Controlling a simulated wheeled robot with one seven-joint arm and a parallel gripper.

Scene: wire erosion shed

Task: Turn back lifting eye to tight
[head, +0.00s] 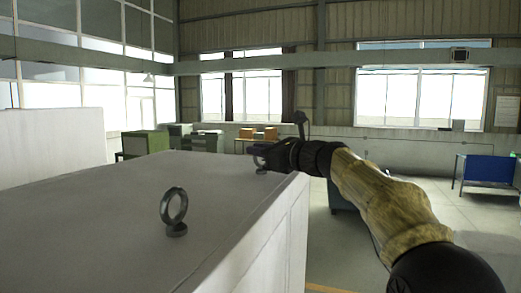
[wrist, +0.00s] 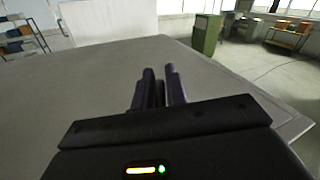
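The back lifting eye (head: 261,170) stands near the far right corner of the large grey block's top. Only its lower part shows in the head view, as my gripper (head: 262,153) covers its ring. In the wrist view my gripper's two dark fingers (wrist: 160,88) stand close together, with a dark narrow piece filling the gap between them. It looks like the eye's ring seen edge-on, with the fingers shut on it. How far the eye is screwed in is hidden. The front lifting eye (head: 174,211) stands upright on the near part of the top, apart from my gripper.
The block's flat top (head: 110,200) is otherwise clear, and its right edge drops to the floor. A green cabinet (wrist: 206,34) stands beyond the block. A bench with orange boxes (head: 257,134) is by the back wall, and a blue-panelled table (head: 486,170) is at the right.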

